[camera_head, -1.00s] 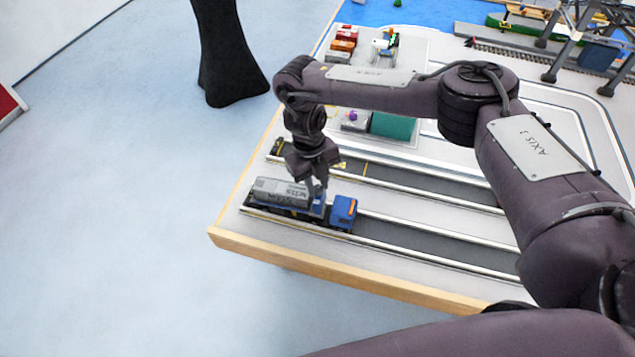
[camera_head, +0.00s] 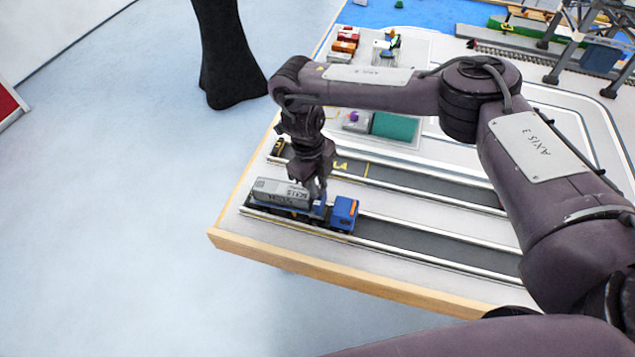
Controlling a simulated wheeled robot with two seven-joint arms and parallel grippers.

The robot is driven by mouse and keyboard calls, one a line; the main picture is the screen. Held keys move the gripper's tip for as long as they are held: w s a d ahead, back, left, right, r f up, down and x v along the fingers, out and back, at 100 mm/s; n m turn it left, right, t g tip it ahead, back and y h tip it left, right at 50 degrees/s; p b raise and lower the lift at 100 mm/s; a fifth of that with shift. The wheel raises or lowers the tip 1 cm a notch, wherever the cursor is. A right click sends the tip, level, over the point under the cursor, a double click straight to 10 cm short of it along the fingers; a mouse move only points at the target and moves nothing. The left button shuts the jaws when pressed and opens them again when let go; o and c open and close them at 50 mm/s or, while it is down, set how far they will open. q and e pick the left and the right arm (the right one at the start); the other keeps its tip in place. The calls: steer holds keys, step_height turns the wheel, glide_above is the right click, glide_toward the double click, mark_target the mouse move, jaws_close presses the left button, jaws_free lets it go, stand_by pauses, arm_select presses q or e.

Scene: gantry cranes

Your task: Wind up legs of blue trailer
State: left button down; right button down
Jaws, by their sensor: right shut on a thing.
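The blue trailer (camera_head: 288,212) stands in the front lane of the model table, with a grey tank container (camera_head: 279,190) on it. A blue truck cab (camera_head: 344,213) with an orange patch on its roof is at its right end. My right gripper (camera_head: 318,198) points down at the trailer's front part, between the container and the cab. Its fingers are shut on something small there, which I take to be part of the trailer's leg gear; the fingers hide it. The trailer's legs are too small to make out. My left gripper is not in view.
White rails border the dark lanes; the front lane (camera_head: 430,243) is clear right of the cab. The wooden table edge (camera_head: 330,275) runs close in front. A teal block (camera_head: 394,125), small vehicles and crane legs (camera_head: 560,62) stand farther back.

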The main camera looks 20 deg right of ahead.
steer(key=shift+a, duration=0.1)
steer(key=c, duration=1.2)
jaws_free()
step_height(320, 180, up, 8)
steer(key=w, duration=0.1)
steer(key=shift+a, duration=0.45)
steer(key=shift+f, duration=0.15)
